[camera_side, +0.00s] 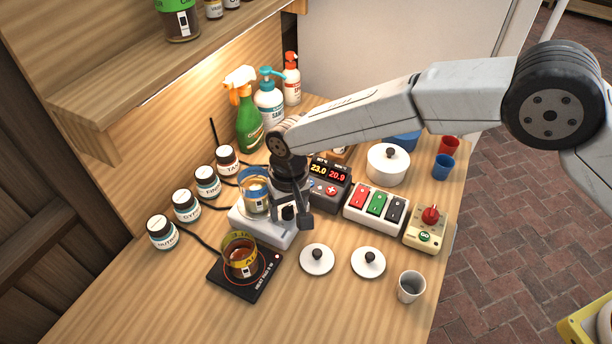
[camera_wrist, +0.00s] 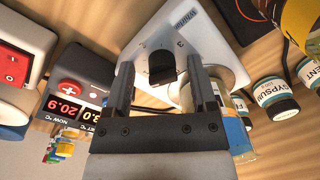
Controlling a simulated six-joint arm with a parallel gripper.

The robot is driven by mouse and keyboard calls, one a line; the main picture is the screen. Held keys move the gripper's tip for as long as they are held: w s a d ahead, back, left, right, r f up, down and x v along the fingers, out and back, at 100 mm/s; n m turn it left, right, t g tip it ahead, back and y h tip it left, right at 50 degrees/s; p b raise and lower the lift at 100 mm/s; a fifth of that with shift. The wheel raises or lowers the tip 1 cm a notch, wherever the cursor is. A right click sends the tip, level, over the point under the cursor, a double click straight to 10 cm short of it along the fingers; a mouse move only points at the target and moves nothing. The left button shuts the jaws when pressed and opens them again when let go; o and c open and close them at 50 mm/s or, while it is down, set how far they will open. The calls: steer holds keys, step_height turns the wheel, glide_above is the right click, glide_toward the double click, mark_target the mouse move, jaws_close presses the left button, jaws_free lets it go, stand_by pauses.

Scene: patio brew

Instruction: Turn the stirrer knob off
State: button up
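The white stirrer (camera_side: 268,232) stands mid-table with a glass beaker (camera_side: 256,196) on top. In the wrist view the stirrer (camera_wrist: 217,45) fills the upper middle, and its black knob (camera_wrist: 162,67) shows between my fingers. In the side view my gripper (camera_side: 292,216) is pointed down at the stirrer's right part, and my fingers largely cover the knob there. My gripper (camera_wrist: 160,66) is open, one finger on each side of the knob, with a visible gap on both sides. I cannot tell how close the fingertips are to the stirrer's top.
A hot plate with a beaker of brown liquid (camera_side: 241,257) is at the front left. A temperature controller (camera_side: 330,186) and a red, green and black switch box (camera_side: 377,208) stand to the right. Labelled jars (camera_side: 186,206) line the left. Two white lids (camera_side: 317,260) lie in front.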

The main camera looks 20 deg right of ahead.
mark_target(293, 211)
steer(key=shift+r, duration=0.1)
steer(key=shift+d+r, duration=0.15)
steer(key=shift+r, duration=3.7)
steer(key=shift+m, duration=0.3)
steer(key=m, duration=0.2)
steer(key=m+y, duration=0.1)
steer(key=m, duration=0.3)
steer(key=shift+s+d+f, duration=0.2)
steer(key=shift+s+d, duration=0.05)
steer(key=d+m+y, duration=0.1)
steer(key=m, duration=0.4)
steer(key=m+t+y, duration=0.1)
steer(key=m, duration=0.4)
steer(key=d+m, duration=0.1)
steer(key=m, duration=0.4)
steer(key=shift+s+d+t+y, duration=0.3)
steer(key=shift+s+y, duration=0.05)
steer(key=shift+y, duration=0.05)
steer(key=shift+f, duration=0.15)
steer(key=shift+x, duration=3.8)
